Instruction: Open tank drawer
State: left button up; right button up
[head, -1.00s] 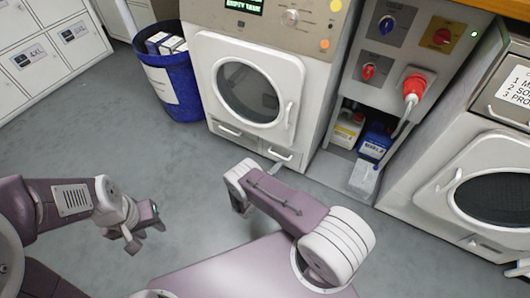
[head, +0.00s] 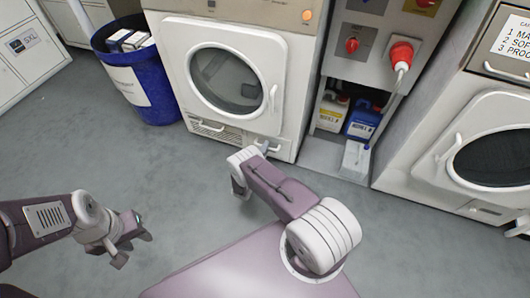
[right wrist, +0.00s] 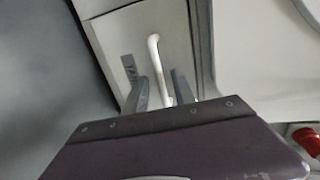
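The tank drawer (right wrist: 150,40) is a pale front with a white bar handle (right wrist: 155,65) in the right wrist view. In the head view it is low on the right of the dryer's base, partly hidden by my right gripper (head: 267,146). In the right wrist view the fingers of my right gripper (right wrist: 161,90) are apart, one on each side of the handle's lower part; I cannot tell whether they touch it. The drawer looks closed. My left gripper (head: 130,240) is open and empty above the floor at the left.
The dryer (head: 235,30) has a round door (head: 226,80) and a vent panel (head: 215,132). A blue bin (head: 148,85) stands left of it. Jugs (head: 363,122) sit in an open bay to its right, beside another machine (head: 480,150). The grey floor (head: 120,165) in front is clear.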

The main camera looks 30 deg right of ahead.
grip_shut()
dwell(1.4)
